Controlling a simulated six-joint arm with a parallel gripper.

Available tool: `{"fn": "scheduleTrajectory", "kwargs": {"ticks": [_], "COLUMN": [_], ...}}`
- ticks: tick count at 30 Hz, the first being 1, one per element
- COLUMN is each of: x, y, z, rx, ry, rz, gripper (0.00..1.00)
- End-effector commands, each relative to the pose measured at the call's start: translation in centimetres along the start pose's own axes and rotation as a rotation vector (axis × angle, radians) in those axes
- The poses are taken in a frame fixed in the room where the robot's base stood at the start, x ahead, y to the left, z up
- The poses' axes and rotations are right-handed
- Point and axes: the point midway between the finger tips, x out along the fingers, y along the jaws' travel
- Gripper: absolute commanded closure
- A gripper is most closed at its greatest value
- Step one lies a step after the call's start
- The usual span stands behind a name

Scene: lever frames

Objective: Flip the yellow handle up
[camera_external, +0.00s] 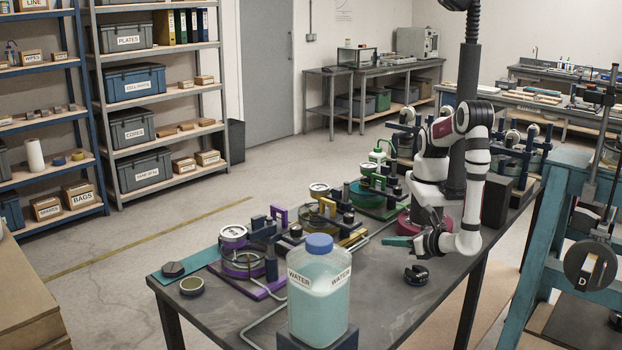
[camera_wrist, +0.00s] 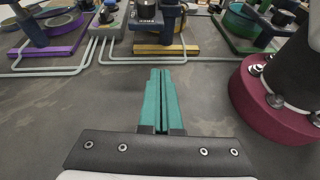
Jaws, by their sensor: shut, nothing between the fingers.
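The yellow handle (camera_external: 328,207) is a small bracket on the yellow-based station in the external view, between the purple and green stations. Whether it stands up or lies down is hard to tell at this size. The yellow base plate (camera_wrist: 167,50) shows ahead in the wrist view; the handle cannot be made out clearly there. My gripper (camera_external: 390,241) has teal fingers, shut together and empty, over the near side of the table. In the wrist view its fingertips (camera_wrist: 160,72) point toward the yellow base, apart from it.
A purple handle (camera_external: 279,214) and a green handle (camera_external: 368,169) belong to the neighbouring stations. A water jug (camera_external: 318,300) stands at the table's front. Grey pipes (camera_wrist: 120,62) cross before the stations. My dark red base (camera_wrist: 270,105) is on the right.

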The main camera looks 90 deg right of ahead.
Motion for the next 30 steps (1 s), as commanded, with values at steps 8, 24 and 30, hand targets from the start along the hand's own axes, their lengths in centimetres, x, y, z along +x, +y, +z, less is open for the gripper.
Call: {"fn": "scheduleTrajectory", "kwargs": {"ticks": [8, 24, 30], "x": [-0.4, 6.5, 9.5], "y": [0.0, 0.4, 0.8], "z": [-1.3, -1.0, -0.2], "rx": [-0.071, -0.070, -0.066], "ry": [-0.034, -0.036, -0.031], "rz": [0.079, 0.070, 0.075], "gripper": [1.00, 1.00, 1.00]}}
